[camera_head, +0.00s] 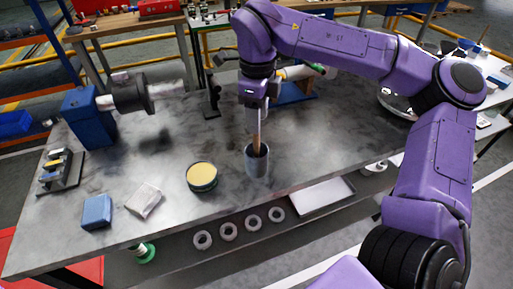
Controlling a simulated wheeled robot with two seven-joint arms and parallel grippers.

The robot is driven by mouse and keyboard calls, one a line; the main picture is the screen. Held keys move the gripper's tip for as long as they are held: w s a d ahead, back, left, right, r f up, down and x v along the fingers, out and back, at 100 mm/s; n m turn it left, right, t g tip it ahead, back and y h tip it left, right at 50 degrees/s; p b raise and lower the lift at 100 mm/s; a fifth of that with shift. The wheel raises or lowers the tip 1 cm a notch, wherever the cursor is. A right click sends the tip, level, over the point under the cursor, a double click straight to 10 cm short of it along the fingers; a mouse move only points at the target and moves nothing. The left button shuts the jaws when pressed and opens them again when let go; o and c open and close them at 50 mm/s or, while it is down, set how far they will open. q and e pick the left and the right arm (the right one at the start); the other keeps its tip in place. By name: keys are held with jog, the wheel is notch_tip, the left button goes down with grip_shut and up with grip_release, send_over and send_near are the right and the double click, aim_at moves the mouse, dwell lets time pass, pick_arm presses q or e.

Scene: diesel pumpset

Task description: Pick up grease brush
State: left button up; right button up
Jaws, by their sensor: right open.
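The grease brush (256,138) stands upright in a grey metal cup (257,163) near the front edge of the grey table. Only its brown wooden handle shows; the bristle end is hidden inside the cup. My right gripper (256,108) points down over the cup, with its open fingers at the top of the handle. I cannot tell whether the fingers touch the handle. My left gripper is not in view.
A round tin with a yellow top (201,176) sits left of the cup. A blue block (97,211) and a pale packet (144,200) lie farther left. A blue-and-grey machine (88,117) stands at the back left. A small black stand (211,96) is behind the gripper.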

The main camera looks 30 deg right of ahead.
send_over(256, 156)
jog(key=f, duration=0.6)
jog(key=shift+w+d+p, duration=0.3)
jog(key=shift+p, duration=0.05)
grip_shut()
jog(key=shift+r, duration=0.1)
